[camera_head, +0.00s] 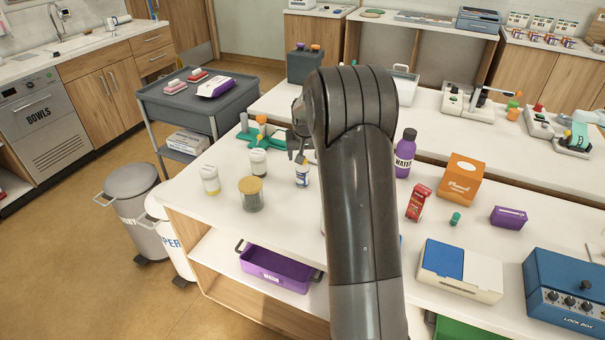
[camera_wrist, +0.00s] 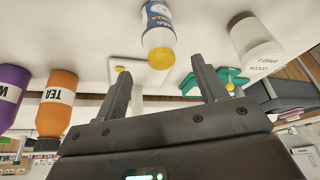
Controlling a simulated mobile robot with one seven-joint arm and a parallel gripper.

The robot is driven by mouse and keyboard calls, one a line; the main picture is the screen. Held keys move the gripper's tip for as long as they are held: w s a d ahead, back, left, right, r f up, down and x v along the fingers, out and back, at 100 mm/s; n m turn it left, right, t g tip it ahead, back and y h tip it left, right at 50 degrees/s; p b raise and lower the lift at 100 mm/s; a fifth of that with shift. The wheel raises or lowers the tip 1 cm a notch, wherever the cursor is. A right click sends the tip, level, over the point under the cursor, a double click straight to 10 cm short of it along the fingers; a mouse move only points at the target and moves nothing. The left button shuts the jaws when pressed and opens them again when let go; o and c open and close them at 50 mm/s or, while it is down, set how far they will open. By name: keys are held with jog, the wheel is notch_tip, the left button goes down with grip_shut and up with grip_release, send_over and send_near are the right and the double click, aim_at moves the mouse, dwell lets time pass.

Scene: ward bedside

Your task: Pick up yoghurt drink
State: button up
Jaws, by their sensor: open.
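A small white bottle with a blue label and a yellow cap (camera_wrist: 158,32), which looks like the yoghurt drink, shows at the top of the wrist view. Its label is too unclear to read fully. In the head view a small blue-and-white bottle (camera_head: 302,174) stands on the white counter just below my gripper (camera_head: 298,148). My gripper also shows in the wrist view (camera_wrist: 162,82), its two fingers wide apart and empty. The bottle appears ahead of the gap between the fingertips, apart from them. My arm hides part of the counter right of the bottle.
Close by stand a white-capped container (camera_head: 258,162), a lidded jar (camera_head: 250,194) and a yellow-and-white bottle (camera_head: 210,180). A green item (camera_head: 262,137) lies behind. A purple WATER bottle (camera_head: 405,155) and an orange box (camera_head: 462,178) stand right of my arm.

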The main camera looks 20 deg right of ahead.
aim_at(302, 172)
jog(key=x, duration=0.3)
jog(key=shift+s+a+f, duration=0.2)
jog(key=shift+f, duration=0.3)
jog(key=shift+w+f, duration=0.25)
jog(key=shift+f, duration=0.2)
jog(key=shift+c, duration=0.2)
jog(key=c, duration=1.1)
